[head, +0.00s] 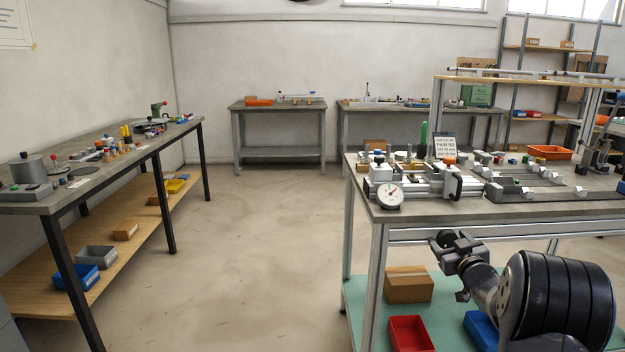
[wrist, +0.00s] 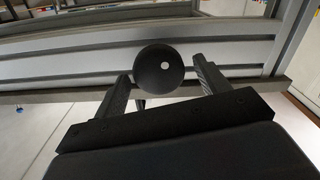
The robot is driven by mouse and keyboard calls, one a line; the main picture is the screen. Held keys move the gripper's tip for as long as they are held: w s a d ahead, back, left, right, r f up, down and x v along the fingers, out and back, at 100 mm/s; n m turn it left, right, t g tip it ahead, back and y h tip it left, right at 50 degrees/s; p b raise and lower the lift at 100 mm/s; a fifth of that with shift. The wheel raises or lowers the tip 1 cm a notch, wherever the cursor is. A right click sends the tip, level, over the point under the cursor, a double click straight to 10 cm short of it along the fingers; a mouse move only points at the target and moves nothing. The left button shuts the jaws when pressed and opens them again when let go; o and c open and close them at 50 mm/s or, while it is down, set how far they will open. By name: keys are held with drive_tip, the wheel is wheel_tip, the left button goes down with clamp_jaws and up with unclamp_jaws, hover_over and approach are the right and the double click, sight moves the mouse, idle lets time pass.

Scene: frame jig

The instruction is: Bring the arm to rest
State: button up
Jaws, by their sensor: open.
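My arm shows at the lower right of the head view, folded low in front of the right workbench (head: 415,212). Its gripper end is small there and its fingers are hard to make out. In the wrist view, the two fingers of my gripper (wrist: 160,68) stand wide apart, so it is open. A round black disc (wrist: 152,78) with a pale dot shows between the fingers; I cannot tell what it belongs to or how far off it is. The bench's grey metal rail crosses behind them.
The right workbench carries a jig with a dial gauge (head: 390,196). On its lower shelf are a cardboard box (head: 408,286) and a red bin (head: 410,334). A long bench (head: 75,190) stands at the left. The floor (head: 245,250) between the benches is clear.

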drive_tip(key=shift+m+p, duration=0.5)
drive_tip(key=shift+m, duration=0.5)
